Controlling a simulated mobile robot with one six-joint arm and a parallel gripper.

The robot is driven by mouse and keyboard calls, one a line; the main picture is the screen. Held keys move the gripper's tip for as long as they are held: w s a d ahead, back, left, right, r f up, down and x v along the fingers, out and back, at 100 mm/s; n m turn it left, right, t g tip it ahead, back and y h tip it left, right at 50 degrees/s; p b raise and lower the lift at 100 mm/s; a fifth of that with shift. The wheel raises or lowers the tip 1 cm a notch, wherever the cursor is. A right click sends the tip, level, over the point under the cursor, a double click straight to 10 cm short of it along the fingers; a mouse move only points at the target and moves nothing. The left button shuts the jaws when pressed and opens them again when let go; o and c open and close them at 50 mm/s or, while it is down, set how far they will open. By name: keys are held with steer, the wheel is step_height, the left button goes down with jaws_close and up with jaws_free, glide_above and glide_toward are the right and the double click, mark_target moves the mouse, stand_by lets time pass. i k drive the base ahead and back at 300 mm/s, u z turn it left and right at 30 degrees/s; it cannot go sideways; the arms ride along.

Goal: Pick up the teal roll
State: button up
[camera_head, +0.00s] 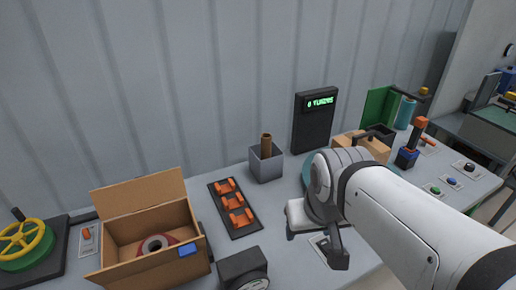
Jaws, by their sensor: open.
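A teal roll (405,112) stands upright at the back right of the bench, beside a green panel (377,108). It looks like a plain cylinder, and its lower part is partly hidden by things in front. My gripper (316,248) is in the middle front, pointing down over the bench. Its dark fingers are apart and I see nothing between them. The gripper is well to the left of the teal roll and nearer to me.
An open cardboard box (140,272) with a red roll (157,243) stands at front left. A grey holder (265,165), a dark tray (238,228) of orange parts and a black display (312,125) lie between. A wooden block (362,145) and an orange-handled lever (411,142) stand near the teal roll.

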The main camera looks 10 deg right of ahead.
mark_target(406, 109)
steer(key=u, duration=0.15)
steer(key=k, duration=0.55)
steer(key=z, duration=2.75)
steer(key=i, duration=3.15)
steer(key=u, duration=0.35)
